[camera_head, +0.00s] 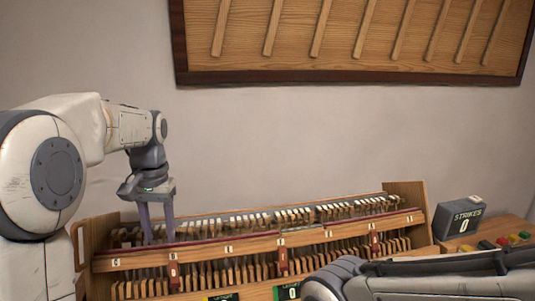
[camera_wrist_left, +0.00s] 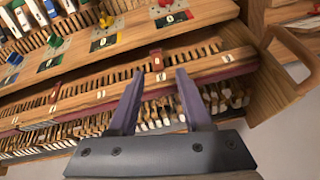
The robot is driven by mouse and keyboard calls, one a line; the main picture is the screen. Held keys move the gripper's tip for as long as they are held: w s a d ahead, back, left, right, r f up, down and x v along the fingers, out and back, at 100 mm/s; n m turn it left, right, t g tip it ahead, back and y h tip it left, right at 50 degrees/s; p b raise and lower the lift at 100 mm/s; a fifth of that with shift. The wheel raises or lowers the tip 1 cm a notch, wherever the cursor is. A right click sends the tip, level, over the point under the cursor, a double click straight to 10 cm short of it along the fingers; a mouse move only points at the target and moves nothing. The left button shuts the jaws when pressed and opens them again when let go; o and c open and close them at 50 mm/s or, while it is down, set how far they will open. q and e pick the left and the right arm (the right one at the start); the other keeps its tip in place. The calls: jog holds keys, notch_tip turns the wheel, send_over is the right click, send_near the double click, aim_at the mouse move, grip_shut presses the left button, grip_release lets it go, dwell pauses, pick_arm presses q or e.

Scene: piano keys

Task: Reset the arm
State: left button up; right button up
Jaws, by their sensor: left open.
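My left gripper (camera_head: 157,222) hangs from the white left arm over the left end of the piano-key mechanism (camera_head: 240,245). Its two purple-grey fingers point down and are apart, with nothing seen between them. In the left wrist view the open fingers (camera_wrist_left: 158,85) lie over the wooden rail and keys near the handled end of the case. Whether the fingertips touch the mechanism cannot be told. Part of my right arm (camera_head: 420,280) crosses the lower right of the head view; its gripper does not show.
A "STRIKES 0" box (camera_head: 460,217) stands at the right, by coloured buttons (camera_head: 505,240). Red tabs (camera_head: 283,260) hang along the front rail. Coloured levers and number plates (camera_wrist_left: 105,42) sit on the wooden panel.

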pick_arm(q)
jog(key=s+d+f+m+b, duration=0.2)
jog(key=s+d+f, duration=0.2)
jog(key=s+d, duration=0.3)
jog(key=s+d+f+m+b, duration=0.1)
jog(key=s+d+f+m, duration=0.3)
jog(key=d, duration=0.5)
jog(key=s+d+f+b, duration=0.1)
jog(key=s+d+f, duration=0.1)
jog(key=s+f, duration=0.2)
jog(key=s+d+f+m+h+b, duration=0.1)
jog(key=s+f, duration=0.3)
jog(key=s, duration=0.6)
jog(key=shift+d+f+m+b, duration=0.15)
jog(key=shift+d+m+b, duration=0.15)
jog(key=shift+d, duration=0.1)
